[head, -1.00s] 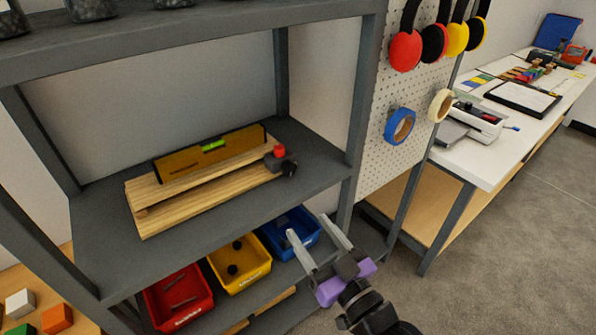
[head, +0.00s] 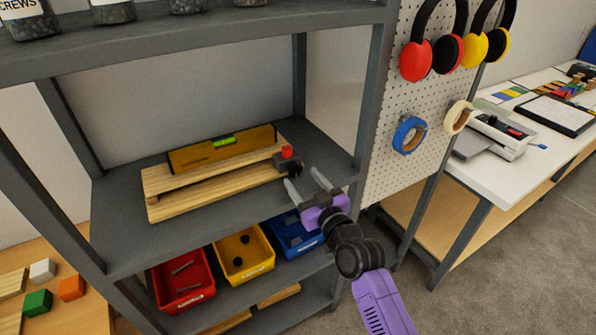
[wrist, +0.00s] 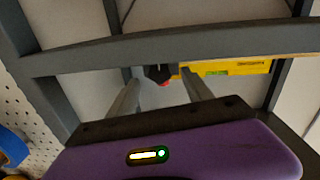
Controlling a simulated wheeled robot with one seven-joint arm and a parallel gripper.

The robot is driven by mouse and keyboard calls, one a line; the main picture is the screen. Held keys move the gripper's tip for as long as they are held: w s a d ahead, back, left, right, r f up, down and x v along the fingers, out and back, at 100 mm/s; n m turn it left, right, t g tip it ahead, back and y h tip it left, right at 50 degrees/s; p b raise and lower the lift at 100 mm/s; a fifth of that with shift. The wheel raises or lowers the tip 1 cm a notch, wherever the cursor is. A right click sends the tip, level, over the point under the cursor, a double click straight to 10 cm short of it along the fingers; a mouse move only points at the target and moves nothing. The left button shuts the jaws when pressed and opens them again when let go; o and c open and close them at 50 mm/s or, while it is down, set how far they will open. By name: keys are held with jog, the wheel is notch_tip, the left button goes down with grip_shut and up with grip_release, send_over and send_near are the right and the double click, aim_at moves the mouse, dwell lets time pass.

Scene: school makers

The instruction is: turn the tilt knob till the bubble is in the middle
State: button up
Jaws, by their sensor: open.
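A yellow spirit level (head: 205,153) with a green vial (head: 223,141) lies on a wooden board (head: 215,192) on the middle shelf. The bubble is too small to place. A black knob (head: 295,170) with a red part (head: 287,152) above it sits at the board's right end. My gripper (head: 305,183) is open and empty, its fingertips just in front of the knob, seemingly not touching it.
The grey shelf (head: 120,230) has a post close to my gripper's right. Red (head: 183,285), yellow (head: 243,255) and blue (head: 294,234) bins stand below. A pegboard (head: 385,180) with tape rolls and ear defenders is at the right. Jars stand above.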

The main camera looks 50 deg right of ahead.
aim_at(296, 171)
jog(key=shift+p+x, duration=0.3)
jog(key=shift+x, duration=1.55)
grip_shut()
